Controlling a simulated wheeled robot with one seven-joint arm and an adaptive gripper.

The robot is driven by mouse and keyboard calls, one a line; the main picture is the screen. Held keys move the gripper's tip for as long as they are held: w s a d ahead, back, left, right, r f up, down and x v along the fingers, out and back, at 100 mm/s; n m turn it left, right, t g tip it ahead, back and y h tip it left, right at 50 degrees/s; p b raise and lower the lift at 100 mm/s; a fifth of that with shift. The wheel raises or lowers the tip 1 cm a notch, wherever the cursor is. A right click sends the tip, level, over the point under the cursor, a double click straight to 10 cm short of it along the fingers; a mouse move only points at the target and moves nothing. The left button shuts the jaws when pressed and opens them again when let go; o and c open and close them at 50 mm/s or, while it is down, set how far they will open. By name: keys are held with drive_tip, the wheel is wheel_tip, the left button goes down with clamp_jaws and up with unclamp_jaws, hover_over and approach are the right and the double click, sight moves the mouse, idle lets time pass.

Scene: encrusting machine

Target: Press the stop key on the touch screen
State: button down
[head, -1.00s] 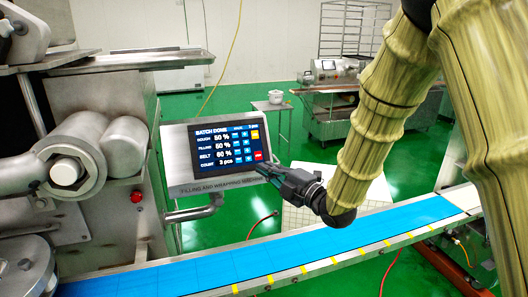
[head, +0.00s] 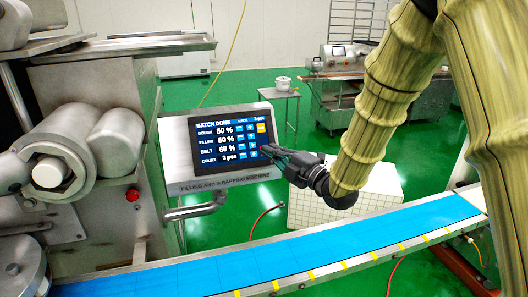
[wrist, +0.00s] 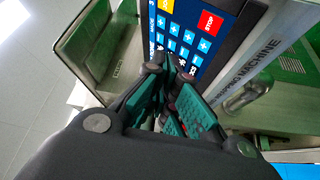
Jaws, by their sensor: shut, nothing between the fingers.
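The touch screen (head: 230,143) is lit on a silver panel, reading "BATCH DONE" above rows for dough, filling, belt and count. The red stop key (wrist: 209,22) shows in the wrist view near the screen's edge; in the head view it is hidden behind my fingertips. My gripper (head: 267,151) is shut and empty, its tips at the screen's right edge. In the wrist view my gripper (wrist: 165,68) lies below the blue keys, with the stop key up and to the right of the tips. I cannot tell whether the tips touch the screen.
The blue conveyor belt (head: 270,256) runs below the panel and my arm. A yellow key (head: 261,128) is just above my fingertips. A red round button (head: 132,194) is on the machine body at left. A pipe bracket (head: 195,208) sits under the panel.

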drive_tip(key=w+a+f+b, duration=0.1)
drive_tip(key=w+f, duration=0.2)
drive_tip(key=w, duration=0.2)
drive_tip(key=shift+w+a+f+b, duration=0.25)
drive_tip(key=shift+a+b, duration=0.15)
drive_tip(key=shift+w+f, duration=0.1)
drive_tip(key=shift+f, duration=0.05)
idle(1.3)
drive_tip(key=shift+w+a+b, duration=0.2)
drive_tip(key=shift+w+b, duration=0.05)
drive_tip(key=shift+b, duration=0.2)
drive_tip(key=shift+w+f, duration=0.2)
drive_tip(key=shift+f, duration=0.05)
idle(0.5)
drive_tip(key=shift+s+r+b, duration=0.15)
drive_tip(key=shift+b, duration=0.15)
drive_tip(key=shift+s+d+r, duration=0.1)
drive_tip(key=shift+s+r, duration=0.15)
drive_tip(key=shift+s, duration=0.2)
idle(0.4)
drive_tip(key=shift+s+d+r, duration=0.25)
drive_tip(key=shift+s+r, duration=0.2)
drive_tip(key=shift+s, duration=0.2)
drive_tip(key=shift+s+d+r, duration=0.2)
drive_tip(key=shift+s+r, duration=0.2)
drive_tip(key=shift+s, duration=0.3)
drive_tip(key=shift+s+d+r, duration=0.25)
drive_tip(key=shift+s+r, duration=0.2)
drive_tip(key=shift+s, duration=0.2)
